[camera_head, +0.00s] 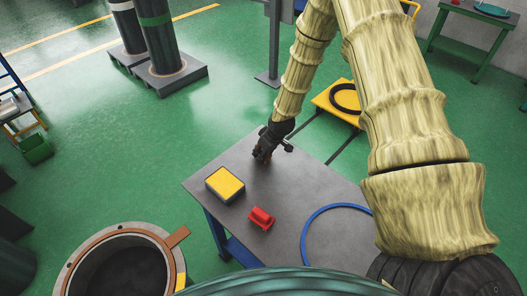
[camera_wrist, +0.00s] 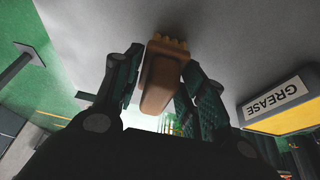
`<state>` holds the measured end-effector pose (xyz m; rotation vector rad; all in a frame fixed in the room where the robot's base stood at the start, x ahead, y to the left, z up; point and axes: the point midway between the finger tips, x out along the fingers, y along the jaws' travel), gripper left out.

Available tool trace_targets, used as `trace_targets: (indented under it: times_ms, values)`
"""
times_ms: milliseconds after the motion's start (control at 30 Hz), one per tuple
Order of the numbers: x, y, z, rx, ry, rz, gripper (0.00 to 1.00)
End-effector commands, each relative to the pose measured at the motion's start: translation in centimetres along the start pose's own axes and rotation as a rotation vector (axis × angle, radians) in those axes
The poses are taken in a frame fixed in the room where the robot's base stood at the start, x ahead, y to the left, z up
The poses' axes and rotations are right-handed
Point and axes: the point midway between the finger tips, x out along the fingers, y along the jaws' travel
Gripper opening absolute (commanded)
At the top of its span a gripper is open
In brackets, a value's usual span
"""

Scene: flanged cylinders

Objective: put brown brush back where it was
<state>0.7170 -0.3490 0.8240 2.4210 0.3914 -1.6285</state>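The brown brush (camera_wrist: 163,84) is between the two fingers of my gripper (camera_wrist: 165,66) in the wrist view. Its pale bristles point away from the wrist, toward the grey tabletop. The fingers lie along both sides of the brush and look shut on it. In the head view my gripper (camera_head: 263,157) points down over the far left part of the grey table (camera_head: 290,180). Only a small brownish bit of the brush shows there. I cannot tell whether the bristles touch the tabletop.
A yellow-topped box (camera_head: 225,184), labelled GREASE in the wrist view (camera_wrist: 275,105), lies near my gripper. A red object (camera_head: 261,218) and a blue ring (camera_head: 306,230) are also on the table. A round flanged opening (camera_head: 80,262) stands at the front left. Tabletop between them is clear.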

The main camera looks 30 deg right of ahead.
Motion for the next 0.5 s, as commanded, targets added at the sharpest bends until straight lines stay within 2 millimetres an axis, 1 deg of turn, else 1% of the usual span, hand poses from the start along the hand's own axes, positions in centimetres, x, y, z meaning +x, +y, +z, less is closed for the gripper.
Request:
trace_targets:
  times_ms: [33,67,333,500]
  values:
    - [-0.03,-0.01,-0.02,0.000,0.000,0.000,0.55]
    - [-0.03,0.00,-0.01,0.000,0.000,0.000,0.59]
    - [-0.05,0.00,-0.02,0.000,0.000,0.000,0.59]
    - [-0.44,0.01,-0.10,0.000,0.000,0.000,0.59]
